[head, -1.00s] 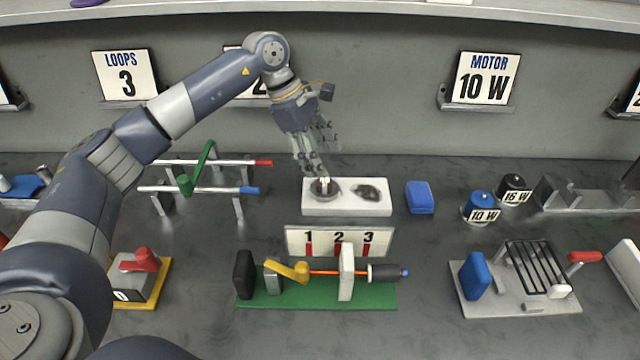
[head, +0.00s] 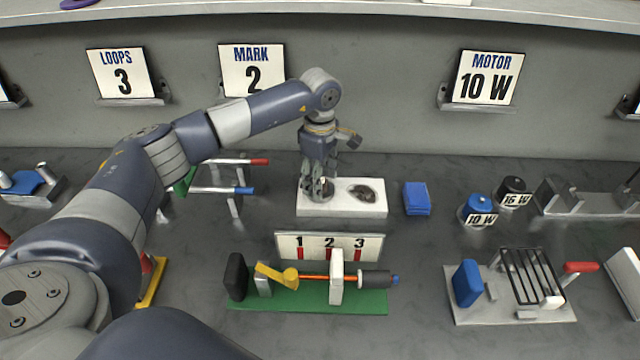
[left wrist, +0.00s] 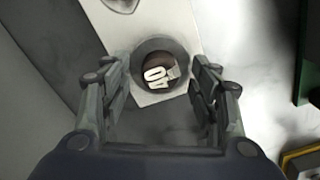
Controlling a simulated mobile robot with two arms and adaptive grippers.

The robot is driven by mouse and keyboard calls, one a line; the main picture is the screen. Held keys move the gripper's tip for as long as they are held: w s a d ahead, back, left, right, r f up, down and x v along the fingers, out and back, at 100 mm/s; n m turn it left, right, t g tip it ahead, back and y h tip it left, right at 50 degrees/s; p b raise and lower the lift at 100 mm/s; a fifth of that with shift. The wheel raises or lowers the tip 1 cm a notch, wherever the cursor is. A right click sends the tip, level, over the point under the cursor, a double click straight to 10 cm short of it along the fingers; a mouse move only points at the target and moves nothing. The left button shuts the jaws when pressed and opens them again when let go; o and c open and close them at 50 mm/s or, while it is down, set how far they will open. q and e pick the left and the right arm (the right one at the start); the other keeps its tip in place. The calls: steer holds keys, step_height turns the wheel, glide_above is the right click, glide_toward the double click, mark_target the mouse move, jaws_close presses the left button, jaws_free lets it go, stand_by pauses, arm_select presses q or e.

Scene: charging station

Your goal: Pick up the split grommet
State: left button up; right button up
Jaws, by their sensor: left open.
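The split grommet appears to be the grey ring (left wrist: 160,44) in the left wrist view. It sits at one end of a white block (head: 341,210), around a dark centre with a pale piece marked 40. In the head view my left gripper (head: 319,192) points down over the left end of this block and largely hides the ring. In the left wrist view the open fingers (left wrist: 160,82) are on either side of the ring, with nothing visibly held. I cannot tell whether they touch it. My right gripper is not in view.
A dark oval (head: 363,192) lies on the block's right half. A blue box (head: 417,198) stands just right of the block. A numbered plate (head: 290,240) and green-based fixture (head: 310,302) stand in front. Rails (head: 222,190) are at the left.

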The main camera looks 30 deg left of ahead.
arm_select(q)
steer(key=c, duration=1)
